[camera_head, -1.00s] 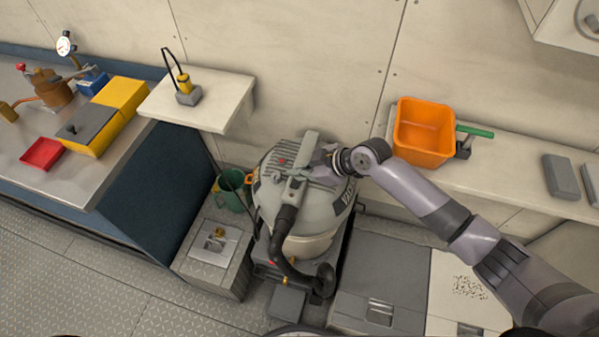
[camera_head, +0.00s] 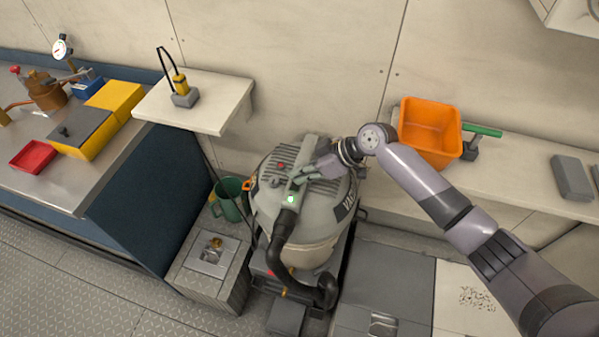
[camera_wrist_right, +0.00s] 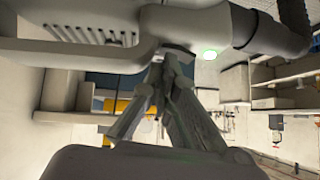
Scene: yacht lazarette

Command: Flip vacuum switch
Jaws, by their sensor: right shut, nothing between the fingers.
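The vacuum (camera_head: 310,225) is a grey drum with a domed lid, a raised handle bar and a black hose at its front. A small red spot (camera_head: 281,166) is on the lid farther back. My right gripper (camera_head: 303,178) is shut and empty, its fingertips at the handle bar close behind the green light. In the right wrist view its fingertips (camera_wrist_right: 172,62) meet at the vacuum's underside edge in the picture. The switch itself is hidden by the fingers. My left gripper is not in view.
An orange bin (camera_head: 430,130) and a green-handled tool (camera_head: 478,135) are on the right ledge. A green bucket (camera_head: 229,198) stands left of the vacuum. A small shelf (camera_head: 215,105) holds a yellow device (camera_head: 181,88). Ribbed floor at lower left is clear.

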